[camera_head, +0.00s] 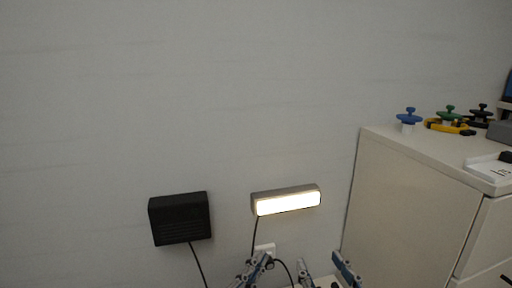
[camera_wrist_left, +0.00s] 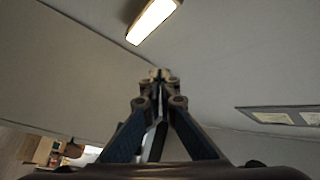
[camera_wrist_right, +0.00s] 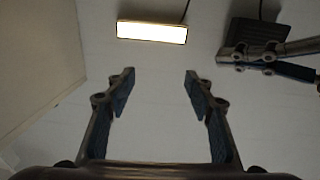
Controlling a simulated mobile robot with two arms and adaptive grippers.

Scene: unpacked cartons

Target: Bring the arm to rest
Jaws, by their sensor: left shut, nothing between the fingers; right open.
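My left gripper (camera_head: 256,268) shows at the bottom edge of the head view, low before the wall. In the left wrist view its fingertips (camera_wrist_left: 160,75) meet, with nothing between them. My right gripper (camera_head: 325,268) is just to its right at the same bottom edge. In the right wrist view its two fingers (camera_wrist_right: 160,75) stand wide apart with only wall between them. The left gripper also shows at the right of the right wrist view (camera_wrist_right: 262,52), apart from the right fingers. Most of both arms is out of the head view.
A lit lamp (camera_head: 287,200) and a black box (camera_head: 180,219) with cables are on the grey wall (camera_head: 200,90). A white cabinet (camera_head: 400,200) stands at the right. On it are a blue-knobbed piece (camera_head: 409,117), a yellow item (camera_head: 448,126) and other small things.

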